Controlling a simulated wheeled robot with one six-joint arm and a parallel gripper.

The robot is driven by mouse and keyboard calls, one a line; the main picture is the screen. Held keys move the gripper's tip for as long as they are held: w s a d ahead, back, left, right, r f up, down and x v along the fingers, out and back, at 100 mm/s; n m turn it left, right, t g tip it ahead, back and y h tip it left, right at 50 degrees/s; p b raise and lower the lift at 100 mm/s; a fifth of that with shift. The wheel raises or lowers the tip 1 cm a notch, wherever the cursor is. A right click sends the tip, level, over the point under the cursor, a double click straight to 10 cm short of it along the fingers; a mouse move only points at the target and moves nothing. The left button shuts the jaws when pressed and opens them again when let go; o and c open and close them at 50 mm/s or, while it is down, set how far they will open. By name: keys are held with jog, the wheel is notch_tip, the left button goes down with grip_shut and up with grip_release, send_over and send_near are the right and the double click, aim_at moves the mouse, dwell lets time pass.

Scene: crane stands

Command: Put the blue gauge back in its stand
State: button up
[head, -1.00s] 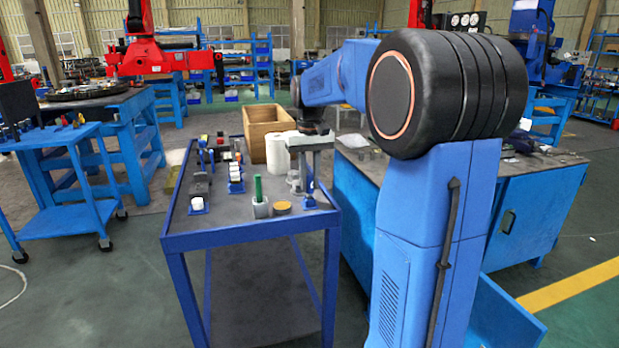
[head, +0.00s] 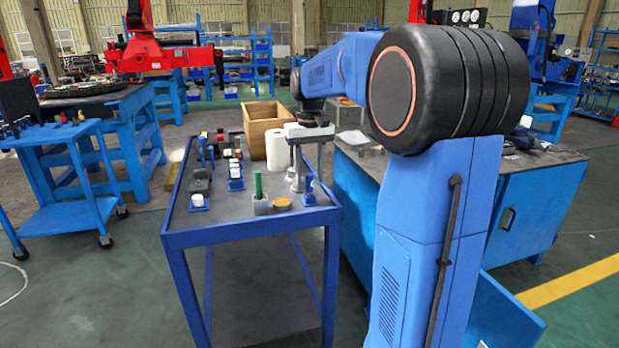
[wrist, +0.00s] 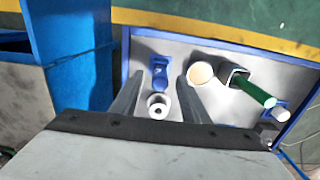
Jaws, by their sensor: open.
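A blue piece, which I take to be the blue gauge, (head: 309,188) stands upright on a blue foot near the right front corner of the blue cart. It also shows in the wrist view (wrist: 159,72). I cannot tell gauge and stand apart there. My gripper (head: 299,175) is above the cart, just left of the blue piece. In the wrist view my gripper (wrist: 159,82) is open, with its fingers apart on either side and nothing clasped. A grey round piece with a dark hole (wrist: 158,106) lies between the fingers, nearer the wrist than the blue piece.
A green rod stands in a grey holder (head: 261,206), beside a tan disc (head: 282,204). A white roll (head: 276,150) and a wooden box (head: 266,124) stand farther back. Small blue stands (head: 236,183) line the cart's left half.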

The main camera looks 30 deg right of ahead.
jog(key=shift+r, duration=1.65)
notch_tip(320, 180, up, 17)
jog(key=shift+r, duration=0.2)
jog(key=s+a+f+n+t, duration=0.1)
jog(key=s+a+f, duration=0.4)
jog(key=s+f, duration=0.5)
jog(key=s+a+f+n+t, duration=0.1)
jog(key=s+a+f, duration=0.4)
jog(key=s+f, duration=0.5)
jog(key=s+a+f+n+t, duration=0.1)
jog(key=s+a+f, duration=0.4)
jog(key=s+f, duration=0.5)
jog(key=shift+s+a+f+t, duration=0.15)
jog(key=shift+a+f+t, duration=0.3)
jog(key=shift+t, duration=0.45)
